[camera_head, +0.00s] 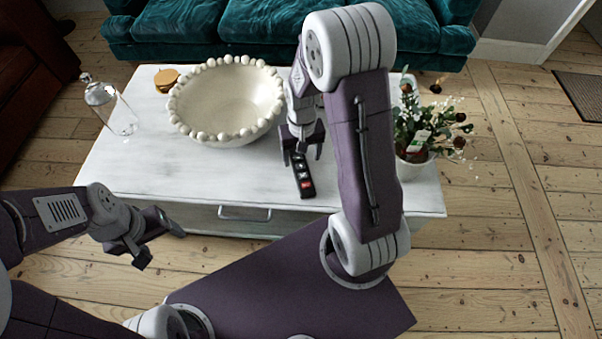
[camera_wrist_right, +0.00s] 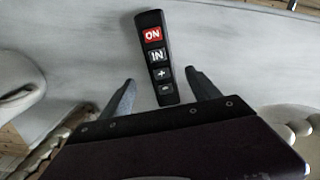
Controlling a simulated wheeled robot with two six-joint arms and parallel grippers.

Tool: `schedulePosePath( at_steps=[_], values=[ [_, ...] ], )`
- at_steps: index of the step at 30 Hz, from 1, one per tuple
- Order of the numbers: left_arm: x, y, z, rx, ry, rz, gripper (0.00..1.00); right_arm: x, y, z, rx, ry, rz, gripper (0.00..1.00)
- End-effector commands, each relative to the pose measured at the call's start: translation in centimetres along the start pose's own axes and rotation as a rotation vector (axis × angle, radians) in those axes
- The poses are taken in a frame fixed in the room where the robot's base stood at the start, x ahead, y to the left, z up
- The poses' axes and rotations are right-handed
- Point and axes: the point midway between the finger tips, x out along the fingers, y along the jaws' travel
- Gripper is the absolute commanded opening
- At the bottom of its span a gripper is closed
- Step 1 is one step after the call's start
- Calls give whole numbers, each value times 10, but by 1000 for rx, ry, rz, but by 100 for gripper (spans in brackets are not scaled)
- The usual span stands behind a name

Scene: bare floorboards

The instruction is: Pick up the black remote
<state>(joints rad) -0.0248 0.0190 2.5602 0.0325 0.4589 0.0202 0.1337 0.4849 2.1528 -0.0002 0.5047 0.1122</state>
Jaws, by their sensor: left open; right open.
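The black remote (camera_head: 303,178) lies on the white table, below my right gripper (camera_head: 302,154) in the head view. It has a red ON button and several dark buttons. In the right wrist view the remote (camera_wrist_right: 157,58) has its near end between the two open fingertips of my right gripper (camera_wrist_right: 162,88), with a gap on each side. I cannot tell how far above the table the fingers are. My left gripper (camera_head: 160,248) is open and empty, in front of the table's left front edge.
The white table (camera_head: 120,178) holds a large cream bowl with a beaded rim (camera_head: 228,139), a burger-like item (camera_head: 166,80), a glass bottle (camera_head: 110,108) and a potted plant (camera_head: 412,166). A teal sofa (camera_head: 230,25) stands behind. The table's front left is clear.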

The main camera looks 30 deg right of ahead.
Motion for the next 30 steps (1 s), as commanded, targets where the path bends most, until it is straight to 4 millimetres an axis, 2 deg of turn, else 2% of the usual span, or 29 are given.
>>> schedulePosePath(
  at_steps=[4, 10, 17, 25, 30],
  values=[
    [9, 0, 1, 0, 0, 0, 70, 12, -1, 1, 0, 0, 0, 71],
    [35, -1, 4, 0, 0, 0, 70, 49, -2, 4, 0, -2, 0, 71],
    [33, -1, 3, 0, 0, 0, 70, 50, -2, 3, 0, 1, 0, 71],
    [33, -1, 3, 0, 0, 0, 70, 50, -2, 3, 0, 1, 0, 0],
    [33, -1, 3, 0, 0, 0, 70, 50, -2, 3, 0, 1, 0, 0]
  ],
)
